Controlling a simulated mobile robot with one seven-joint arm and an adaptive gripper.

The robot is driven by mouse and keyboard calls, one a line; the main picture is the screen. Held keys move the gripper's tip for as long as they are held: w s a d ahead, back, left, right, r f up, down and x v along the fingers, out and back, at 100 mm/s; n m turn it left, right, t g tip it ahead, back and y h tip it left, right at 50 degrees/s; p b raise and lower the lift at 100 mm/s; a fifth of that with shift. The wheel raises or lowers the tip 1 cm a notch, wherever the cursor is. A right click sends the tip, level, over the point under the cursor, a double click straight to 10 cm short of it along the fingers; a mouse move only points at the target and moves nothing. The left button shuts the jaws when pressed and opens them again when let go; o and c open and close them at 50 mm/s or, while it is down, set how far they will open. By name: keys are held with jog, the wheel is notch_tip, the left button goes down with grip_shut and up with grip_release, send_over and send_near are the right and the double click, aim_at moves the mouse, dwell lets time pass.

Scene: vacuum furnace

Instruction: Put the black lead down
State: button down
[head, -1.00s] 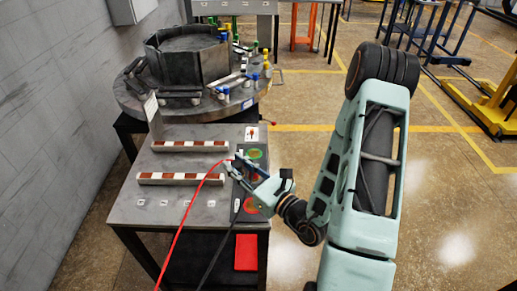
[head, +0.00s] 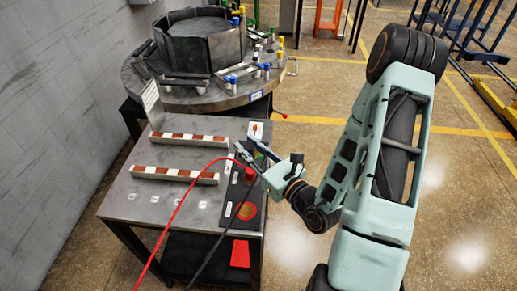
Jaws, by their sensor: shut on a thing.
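The black lead (head: 209,250) rises from the lower edge of the head view across the front of the grey bench toward my gripper (head: 247,148). My gripper is over the dark strip at the bench's right side, its fingers pointing up-left. It is shut on the black lead's end, which is small and mostly hidden by the fingers. The red lead (head: 180,207) arcs over the bench to a red plug (head: 249,175) at the dark strip, just below my fingers.
Two rails with brown and white blocks (head: 187,138) (head: 175,174) lie on the grey bench (head: 130,208). A round table (head: 180,92) with a dark ring-shaped vessel stands behind. A red object (head: 240,254) sits below the bench top.

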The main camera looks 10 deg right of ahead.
aim_at(250, 144)
jog(key=w+b, duration=0.1)
jog(key=w+d+f+b, duration=0.1)
jog(key=shift+w+f, duration=0.3)
jog(key=b, duration=0.4)
jog(key=w+b, duration=0.1)
jog(key=b, duration=0.3)
jog(key=shift+w+d+f+b, duration=0.2)
jog(key=shift+w+f+b, duration=0.05)
jog(key=shift+f+b, duration=0.05)
jog(key=b, duration=0.2)
jog(key=shift+w+f+b, duration=0.1)
jog(key=shift+w+b, duration=0.05)
jog(key=shift+b, duration=0.15)
jog(key=w+d+f, duration=0.1)
jog(key=w+f, duration=0.3)
jog(key=w, duration=0.1)
jog(key=w+d+f+b, duration=0.1)
jog(key=w+f, duration=0.1)
jog(key=w, duration=0.1)
jog(key=shift+d+f, duration=0.1)
jog(key=shift+d, duration=0.25)
jog(key=shift+w+f, duration=0.3)
jog(key=shift+f, duration=0.15)
jog(key=shift+w+d+f+b, duration=0.1)
jog(key=shift+w+f+b, duration=0.1)
jog(key=shift+f, duration=0.45)
jog(key=shift+w+d+f+b, duration=0.1)
jog(key=shift+f+b, duration=0.1)
jog(key=shift+f, duration=0.9)
